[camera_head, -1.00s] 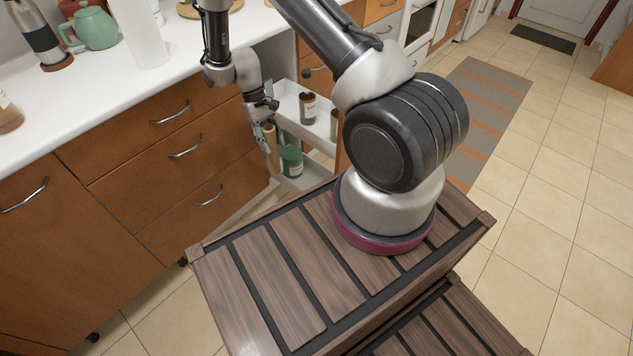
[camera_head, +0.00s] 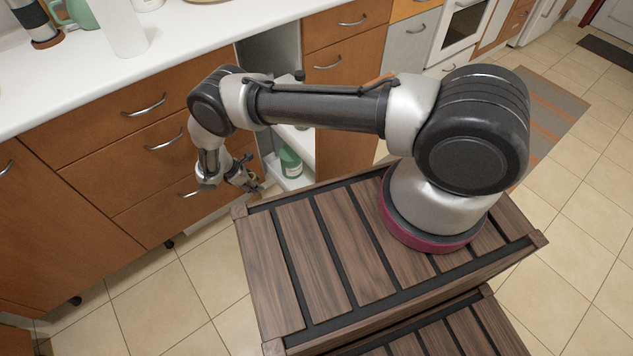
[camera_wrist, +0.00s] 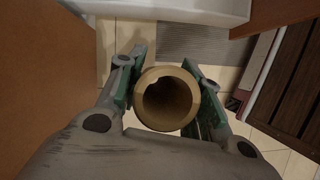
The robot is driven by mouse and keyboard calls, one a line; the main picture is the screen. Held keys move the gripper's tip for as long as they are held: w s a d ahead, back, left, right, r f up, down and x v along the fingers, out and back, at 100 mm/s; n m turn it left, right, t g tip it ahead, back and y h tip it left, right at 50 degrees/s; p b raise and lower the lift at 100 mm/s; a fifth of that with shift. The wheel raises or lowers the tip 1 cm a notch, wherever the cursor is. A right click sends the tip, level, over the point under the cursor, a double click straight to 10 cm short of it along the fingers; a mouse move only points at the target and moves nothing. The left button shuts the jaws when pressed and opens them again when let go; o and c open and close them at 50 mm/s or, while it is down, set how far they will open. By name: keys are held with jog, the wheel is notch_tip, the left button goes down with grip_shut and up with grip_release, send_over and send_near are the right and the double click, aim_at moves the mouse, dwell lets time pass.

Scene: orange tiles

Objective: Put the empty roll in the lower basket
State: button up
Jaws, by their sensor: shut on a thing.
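The empty roll (camera_wrist: 168,100) is a tan hollow tube with a notched rim, seen from its open end in the wrist view. My gripper (camera_wrist: 163,60) is shut on it, with a green-padded finger on each side. In the head view my gripper (camera_head: 240,180) hangs in front of the drawers, left of the pull-out unit; the roll is hard to make out there. The lower basket (camera_head: 292,183) is a white tray low in that unit, holding a green bottle (camera_head: 290,163). A white tray edge (camera_wrist: 185,10) shows at the top of the wrist view; I cannot tell which basket.
My forearm covers most of the upper basket. Wooden drawers (camera_head: 150,130) stand left of my gripper under a white counter (camera_head: 60,80). My slatted wooden base fills the foreground. Tiled floor (camera_head: 170,290) lies open at lower left.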

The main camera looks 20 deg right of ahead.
jog(key=w+d, duration=0.2)
jog(key=d, duration=1.6)
jog(key=shift+f, duration=0.2)
notch_tip(320, 180, down, 2)
jog(key=shift+a+f, duration=0.15)
jog(key=shift+f, duration=0.35)
jog(key=shift+c, duration=0.7)
notch_tip(320, 180, down, 4)
jog(key=shift+s+f, duration=0.1)
jog(key=o, duration=0.9)
jog(key=shift+r, duration=0.2)
jog(key=v, duration=0.7)
jog(key=shift+a+r, duration=0.1)
jog(key=shift+r, duration=0.05)
